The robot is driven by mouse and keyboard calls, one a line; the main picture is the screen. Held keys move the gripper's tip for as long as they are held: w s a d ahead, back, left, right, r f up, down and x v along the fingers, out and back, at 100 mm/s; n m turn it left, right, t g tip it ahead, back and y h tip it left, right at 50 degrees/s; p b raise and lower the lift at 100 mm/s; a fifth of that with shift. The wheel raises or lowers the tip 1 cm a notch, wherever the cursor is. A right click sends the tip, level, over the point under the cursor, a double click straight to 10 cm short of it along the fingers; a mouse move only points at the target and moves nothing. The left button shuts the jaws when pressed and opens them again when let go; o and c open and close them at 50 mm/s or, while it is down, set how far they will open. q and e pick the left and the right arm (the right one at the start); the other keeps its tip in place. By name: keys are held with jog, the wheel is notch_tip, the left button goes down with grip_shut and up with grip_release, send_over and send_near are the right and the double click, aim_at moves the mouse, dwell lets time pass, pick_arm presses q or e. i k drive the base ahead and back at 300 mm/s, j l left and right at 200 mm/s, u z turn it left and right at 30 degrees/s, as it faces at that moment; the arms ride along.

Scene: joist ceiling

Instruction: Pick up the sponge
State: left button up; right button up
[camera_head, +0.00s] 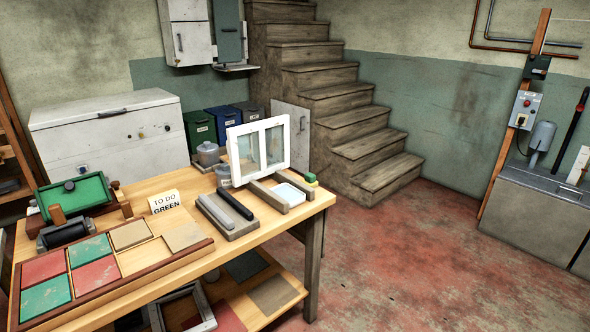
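A small block with a green top and a yellow lower part, which looks like the sponge (310,179), lies at the far right corner of the wooden table (262,238). It is beside a white tray (291,190) and behind the right end of a wooden bar. Its lower part is partly hidden. Neither of my grippers shows in the head view.
A white window frame (259,152) stands upright just left of the sponge. A grey block with a dark bar (228,213), a "TO DO GREEN" sign (164,202) and a panel of coloured tiles (95,260) are further left. Red floor (415,255) right of the table is clear.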

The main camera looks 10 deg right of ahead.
aim_at(310, 179)
jog(key=i+l+u, duration=0.1)
jog(key=i+l, duration=0.15)
jog(key=i+l+u, duration=0.25)
jog(key=i+l, duration=0.2)
jog(key=l, duration=0.15)
jog(key=i+l+u, duration=0.25)
jog(key=l, duration=0.4)
jog(key=i+l+u, duration=0.15)
jog(key=i+l, duration=0.15)
jog(key=i+l+u, duration=0.1)
jog(key=l, duration=0.35)
jog(key=i+l+u, duration=0.1)
jog(key=l, duration=0.3)
jog(key=i+j, duration=0.05)
jog(key=i, duration=0.05)
